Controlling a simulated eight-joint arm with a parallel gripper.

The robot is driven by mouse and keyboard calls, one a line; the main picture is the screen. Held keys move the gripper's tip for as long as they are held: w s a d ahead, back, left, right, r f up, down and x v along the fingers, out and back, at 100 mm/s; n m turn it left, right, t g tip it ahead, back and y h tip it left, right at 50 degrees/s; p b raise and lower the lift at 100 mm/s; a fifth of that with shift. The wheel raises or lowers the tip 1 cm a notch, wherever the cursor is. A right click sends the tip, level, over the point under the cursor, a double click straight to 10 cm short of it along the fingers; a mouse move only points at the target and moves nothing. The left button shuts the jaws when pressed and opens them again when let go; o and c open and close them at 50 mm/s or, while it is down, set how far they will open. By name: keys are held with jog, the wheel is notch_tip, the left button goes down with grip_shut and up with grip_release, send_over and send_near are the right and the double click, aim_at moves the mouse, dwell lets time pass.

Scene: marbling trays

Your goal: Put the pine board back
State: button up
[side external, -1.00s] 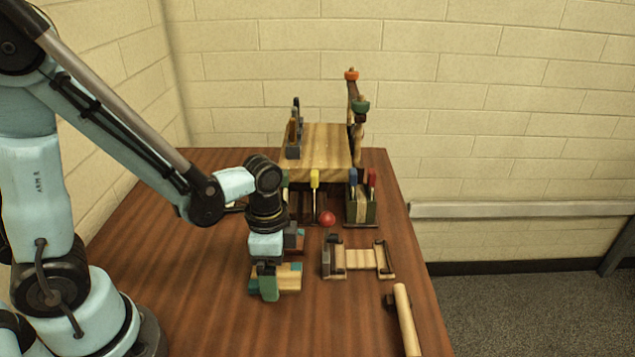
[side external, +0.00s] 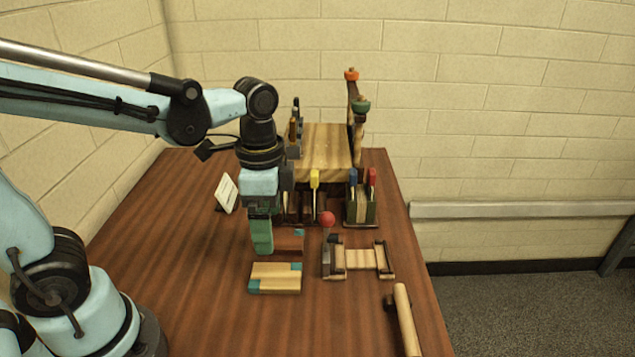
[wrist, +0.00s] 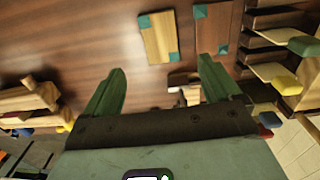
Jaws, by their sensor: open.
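The pine board (side external: 275,280), pale wood with teal corners, lies flat on the table in the side view. It also shows in the wrist view (wrist: 160,38), beyond my fingertips. My gripper (side external: 261,248), with green fingers, hangs above and behind the board, apart from it. In the wrist view my gripper (wrist: 162,68) is open, with nothing between its fingers. A darker reddish board (side external: 290,242) with teal corners lies behind the pine board, partly hidden by my gripper; the wrist view shows it (wrist: 214,28) beside the pine board.
A low wooden frame (side external: 358,259) and a red-knobbed post (side external: 327,219) stand to the right. A wooden roller (side external: 405,320) lies at the right edge. A block (side external: 325,147) and coloured-handled tools (side external: 315,181) fill the back. A white card (side external: 226,193) stands left. The front-left table is clear.

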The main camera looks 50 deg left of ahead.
jog(key=a+n+t, duration=0.1)
jog(key=n+t, duration=0.1)
jog(key=n, duration=0.1)
jog(key=a+r+n+t, duration=0.1)
jog(key=n+t, duration=0.2)
jog(key=a+r+n+t, duration=0.1)
jog(key=n+t, duration=0.1)
jog(key=n, duration=0.1)
jog(key=shift+w+a, duration=0.35)
jog(key=shift+a, duration=0.05)
dwell(0.9)
